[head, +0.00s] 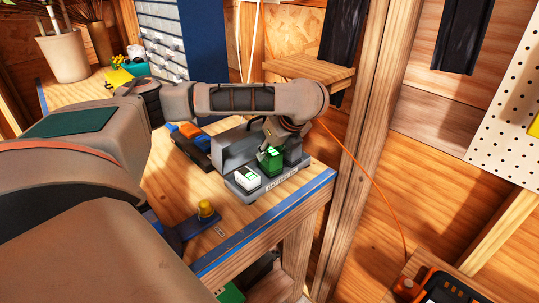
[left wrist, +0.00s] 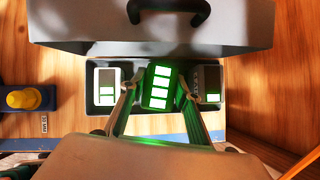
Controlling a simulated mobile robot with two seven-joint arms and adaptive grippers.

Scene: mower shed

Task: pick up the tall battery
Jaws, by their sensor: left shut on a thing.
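A green battery (head: 270,163) with lit bars on its top is the middle one of three batteries at a dark charging tray (head: 272,184) on the bench. It stands higher than the white battery (head: 246,178) to its left. A dark battery (head: 292,150) sits to its right. My left gripper (head: 268,150) reaches down from above and is shut on the green battery. In the left wrist view the fingers flank the green battery (left wrist: 160,88) on both sides. I cannot tell whether its base touches the tray. My right gripper is out of view.
A grey case (left wrist: 150,25) with a dark handle stands right behind the tray. A yellow knob (head: 205,208) on a blue plate is near the front edge of the wooden bench (head: 215,190). Blue and orange items (head: 189,132) lie behind. A wooden post stands to the right.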

